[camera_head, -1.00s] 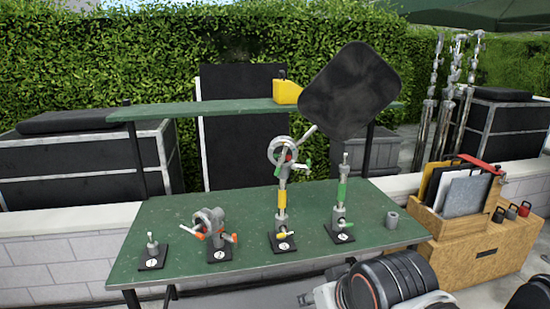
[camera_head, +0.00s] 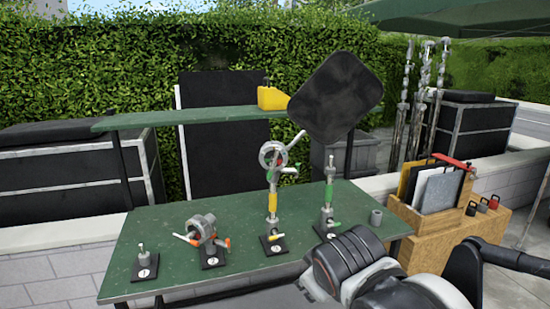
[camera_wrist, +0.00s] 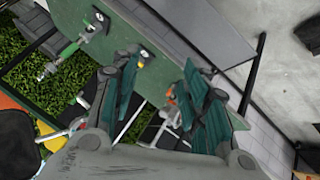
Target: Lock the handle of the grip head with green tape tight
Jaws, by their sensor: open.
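A grey grip head (camera_head: 272,154) with a ring-shaped disc and a small green-marked handle (camera_head: 289,170) tops the yellow-taped stand on the green table (camera_head: 150,230). It holds an arm carrying a black panel (camera_head: 335,98). To its right is a thinner stand with green tape (camera_head: 328,194) and a green handle at its base; it also shows in the wrist view (camera_wrist: 72,47). My gripper (camera_wrist: 160,65) shows in the wrist view with teal fingers apart and nothing between them held. The green-marked handle is not clearly made out in the wrist view.
Another grip head with orange handles (camera_head: 202,228) and a short stand (camera_head: 143,259) are on the table's left. A shelf (camera_head: 200,116) with a yellow box (camera_head: 270,96) is behind. A wooden crate (camera_head: 440,233) stands right.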

